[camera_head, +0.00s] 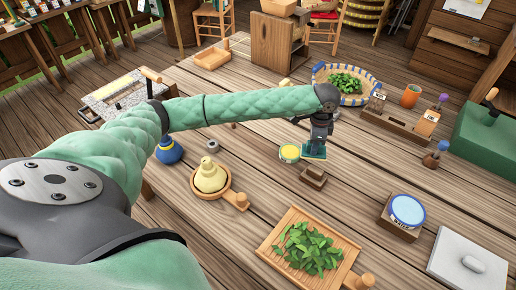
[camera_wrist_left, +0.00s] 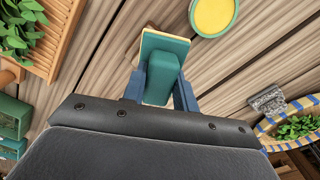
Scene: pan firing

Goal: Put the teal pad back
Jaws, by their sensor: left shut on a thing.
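The teal pad (camera_head: 314,153) has a flat plate and a raised grip block, and it also shows in the left wrist view (camera_wrist_left: 163,45), where a yellow layer edges the plate. My left gripper (camera_head: 319,139) is shut on the pad's raised block, with one finger on each side in the wrist view (camera_wrist_left: 160,92). The pad is over the table, close behind a small brown wooden block (camera_head: 314,177). I cannot tell how high above the table the pad is. My right gripper is not in view.
A round yellow-topped tin (camera_head: 290,153) stands just left of the pad. A wooden tray of green leaves (camera_head: 271,243) is in front, a bowl with a cream mound (camera_head: 223,199) is at left. A striped leaf basket (camera_head: 368,92) stands behind.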

